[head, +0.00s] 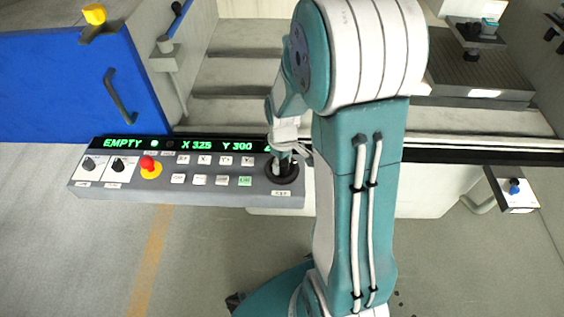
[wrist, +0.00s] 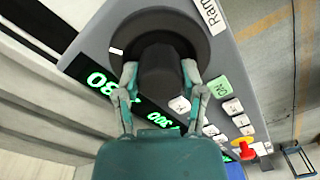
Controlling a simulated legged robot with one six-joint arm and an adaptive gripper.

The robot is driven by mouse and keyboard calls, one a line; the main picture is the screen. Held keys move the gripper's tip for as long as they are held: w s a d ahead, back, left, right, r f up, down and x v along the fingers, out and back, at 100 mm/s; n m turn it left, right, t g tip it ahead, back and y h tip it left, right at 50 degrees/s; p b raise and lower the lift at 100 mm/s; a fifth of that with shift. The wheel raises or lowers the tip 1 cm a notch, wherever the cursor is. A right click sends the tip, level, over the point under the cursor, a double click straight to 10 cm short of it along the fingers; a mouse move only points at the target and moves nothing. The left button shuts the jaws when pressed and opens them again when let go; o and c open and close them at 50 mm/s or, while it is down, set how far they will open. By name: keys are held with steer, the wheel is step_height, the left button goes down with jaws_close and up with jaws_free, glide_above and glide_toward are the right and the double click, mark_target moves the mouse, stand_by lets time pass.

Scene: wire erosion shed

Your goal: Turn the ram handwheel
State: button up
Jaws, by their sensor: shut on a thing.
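The ram handwheel (head: 281,178) is a round black dial with a raised black hub at the right end of the grey control panel. In the wrist view the handwheel (wrist: 158,28) is close, with a white mark on the left of its rim and a label starting "Ram" beside it. My gripper (head: 284,157) comes down on it from above. In the wrist view my gripper (wrist: 160,76) has one finger on each side of the hub and is shut on it. In the head view the fingers and arm partly hide the wheel.
The control panel (head: 200,197) also carries white keys, a green key (head: 245,181), a red stop button (head: 148,163) and two black knobs. Its display (head: 190,145) reads EMPTY, X 325, Y 300. A blue door (head: 60,85) stands behind left. The floor in front is clear.

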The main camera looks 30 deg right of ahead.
steer(key=shift+m, duration=0.4)
steer(key=m, duration=0.3)
steer(key=shift+s+m, duration=0.1)
steer(key=shift+m, duration=0.2)
steer(key=shift+f+m, duration=0.1)
steer(key=shift+m, duration=1.7)
steer(key=o, duration=1.1)
steer(key=shift+o, duration=0.2)
